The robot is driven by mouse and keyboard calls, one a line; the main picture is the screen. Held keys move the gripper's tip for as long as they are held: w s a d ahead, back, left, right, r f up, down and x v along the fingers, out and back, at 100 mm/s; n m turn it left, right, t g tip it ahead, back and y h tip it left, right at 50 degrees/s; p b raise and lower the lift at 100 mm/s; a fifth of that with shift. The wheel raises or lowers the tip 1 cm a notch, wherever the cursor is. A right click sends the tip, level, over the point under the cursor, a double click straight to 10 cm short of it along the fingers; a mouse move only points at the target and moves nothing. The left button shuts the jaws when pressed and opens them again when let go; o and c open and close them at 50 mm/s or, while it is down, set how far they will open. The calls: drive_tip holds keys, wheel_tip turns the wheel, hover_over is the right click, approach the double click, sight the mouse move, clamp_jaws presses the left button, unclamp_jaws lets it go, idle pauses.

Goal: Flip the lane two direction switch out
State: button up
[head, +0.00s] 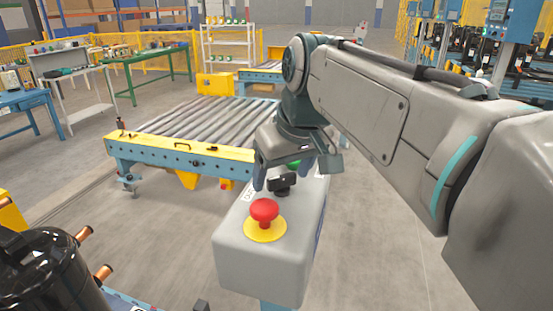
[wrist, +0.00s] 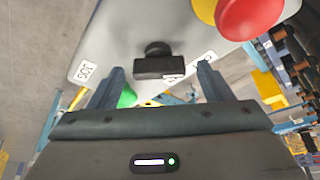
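A black rotary switch (head: 282,183) sits on top of a grey control box (head: 260,250). In the wrist view the black switch (wrist: 157,62) has a wide bar handle, with a small label on either side, one reading like "JOG". My gripper (head: 284,180) is over the switch from the far side. In the wrist view its two fingers (wrist: 160,85) are apart, with a gap at each side of the switch handle and nothing held between them. Whether the fingers reach down to the handle's height cannot be told. A green button (wrist: 126,97) shows partly behind the left finger.
A red mushroom button (head: 264,210) on a yellow disc stands on the box just in front of the switch. A roller conveyor (head: 180,148) lies beyond to the left. A black compressor (head: 45,275) with copper stubs is at the lower left.

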drive_tip(key=p+v, duration=0.1)
drive_tip(key=v, duration=1.2)
drive_tip(key=shift+r, duration=0.4)
drive_tip(key=shift+s, duration=0.1)
